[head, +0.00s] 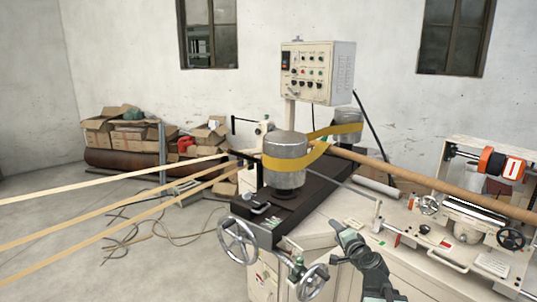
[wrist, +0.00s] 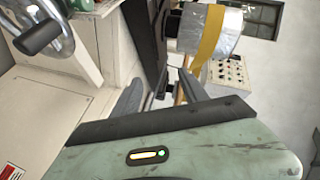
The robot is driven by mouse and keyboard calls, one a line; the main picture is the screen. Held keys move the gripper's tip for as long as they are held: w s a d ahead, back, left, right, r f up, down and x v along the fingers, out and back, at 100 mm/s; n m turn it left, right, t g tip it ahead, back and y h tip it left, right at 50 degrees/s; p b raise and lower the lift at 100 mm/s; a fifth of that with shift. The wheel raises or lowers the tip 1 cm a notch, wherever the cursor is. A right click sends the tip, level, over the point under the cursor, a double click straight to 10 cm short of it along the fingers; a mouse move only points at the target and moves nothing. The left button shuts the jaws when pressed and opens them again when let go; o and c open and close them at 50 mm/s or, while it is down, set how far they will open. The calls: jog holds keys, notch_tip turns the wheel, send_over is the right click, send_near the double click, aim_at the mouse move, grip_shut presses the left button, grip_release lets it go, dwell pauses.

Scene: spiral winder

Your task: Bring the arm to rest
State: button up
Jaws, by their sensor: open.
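My gripper (head: 338,226) is at the upper end of my dark arm, low and right of centre in the head view. It is in front of the winder's bench and points up and to the left. In the wrist view my gripper (wrist: 160,86) shows two dark fingers spread apart with nothing held between them. Beyond them is the silver drum (wrist: 225,48) with a yellow band. The same drum (head: 284,148) stands upright on the dark machine bed in the head view, well apart from my gripper.
A control box (head: 318,72) stands behind the drum. A handwheel (head: 238,241) is on the machine's front left. A long brown tube (head: 430,184) crosses to the right. Pale strips (head: 110,213) run left. Cables (head: 130,232) lie on the floor. Cardboard boxes (head: 112,133) stand by the wall.

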jog(key=s+a+f+n+g+y+p, duration=0.1)
jog(key=s+a+f+n+g, duration=0.35)
jog(key=a, duration=0.45)
jog(key=s+a+f+n+g+y+p, duration=0.1)
jog(key=s+a+f+n+g+y, duration=0.1)
jog(key=s+a+f+n+g, duration=0.5)
jog(key=s+d+f+g+h, duration=0.2)
jog(key=s+d, duration=0.1)
jog(key=s, duration=0.2)
jog(key=s+d+f+g+h, duration=0.1)
jog(key=s+d+f+h, duration=0.1)
jog(key=s, duration=0.3)
jog(key=shift+d+f+n+g+h, duration=0.3)
jog(key=shift+d+n+g+h, duration=0.1)
jog(key=shift+d+n, duration=0.1)
